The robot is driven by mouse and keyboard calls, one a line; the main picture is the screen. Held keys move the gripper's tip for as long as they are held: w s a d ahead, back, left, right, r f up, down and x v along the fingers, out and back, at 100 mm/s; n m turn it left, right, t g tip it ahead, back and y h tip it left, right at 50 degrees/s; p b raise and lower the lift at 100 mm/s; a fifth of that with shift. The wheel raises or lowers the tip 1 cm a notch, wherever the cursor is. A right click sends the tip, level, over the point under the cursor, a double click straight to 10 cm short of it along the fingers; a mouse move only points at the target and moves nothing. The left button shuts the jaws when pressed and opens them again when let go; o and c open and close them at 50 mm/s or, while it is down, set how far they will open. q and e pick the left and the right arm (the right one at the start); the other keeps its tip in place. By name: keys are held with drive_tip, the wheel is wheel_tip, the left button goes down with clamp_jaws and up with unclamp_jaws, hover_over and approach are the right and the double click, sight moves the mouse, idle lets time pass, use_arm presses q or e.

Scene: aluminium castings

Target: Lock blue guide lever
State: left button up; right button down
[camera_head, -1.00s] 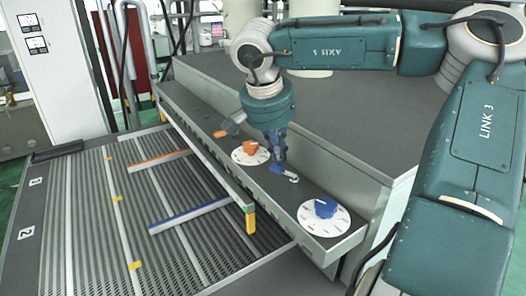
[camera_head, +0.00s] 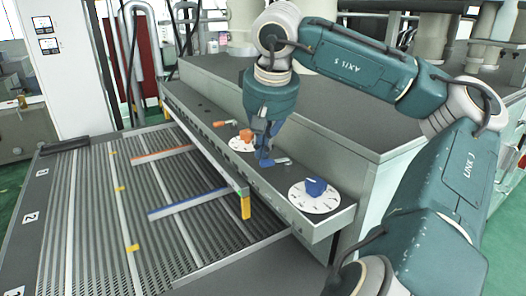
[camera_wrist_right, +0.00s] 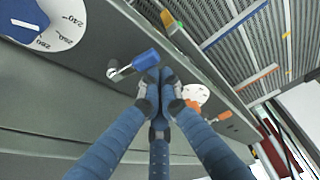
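The blue guide lever (camera_wrist_right: 143,60), a blue handle on a small metal pivot, sits on the grey ledge in the right wrist view. Its handle points towards the ledge's rail side. In the head view the lever (camera_head: 281,161) shows beside my right gripper's fingertips and is partly hidden by them. My right gripper (camera_head: 264,155) reaches down to the ledge. In the wrist view its fingertips (camera_wrist_right: 160,78) are together, right next to the handle's free end. I see nothing between them, and cannot tell whether they touch the handle. My left gripper is not in view.
A white dial with a blue knob (camera_head: 315,188) is on the ledge's near end. A dial with an orange knob (camera_head: 244,137) and an orange lever (camera_head: 224,123) are farther along. The ribbed conveyor (camera_head: 100,230) with blue guide rail (camera_head: 188,203) lies left.

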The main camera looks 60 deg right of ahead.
drive_tip(key=shift+a+f+n, duration=0.15)
drive_tip(key=shift+a+n, duration=0.05)
drive_tip(key=shift+n, duration=0.2)
drive_tip(key=shift+a+n+b, duration=0.1)
drive_tip(key=shift+n+b, duration=0.3)
drive_tip(key=shift+f+n+y, duration=0.1)
drive_tip(key=shift+n+y, duration=0.2)
drive_tip(key=shift+y, duration=0.1)
drive_tip(key=shift+a+b, duration=0.15)
drive_tip(key=shift+b, duration=0.15)
drive_tip(key=shift+s+a, duration=0.2)
drive_tip(key=shift+s, duration=0.05)
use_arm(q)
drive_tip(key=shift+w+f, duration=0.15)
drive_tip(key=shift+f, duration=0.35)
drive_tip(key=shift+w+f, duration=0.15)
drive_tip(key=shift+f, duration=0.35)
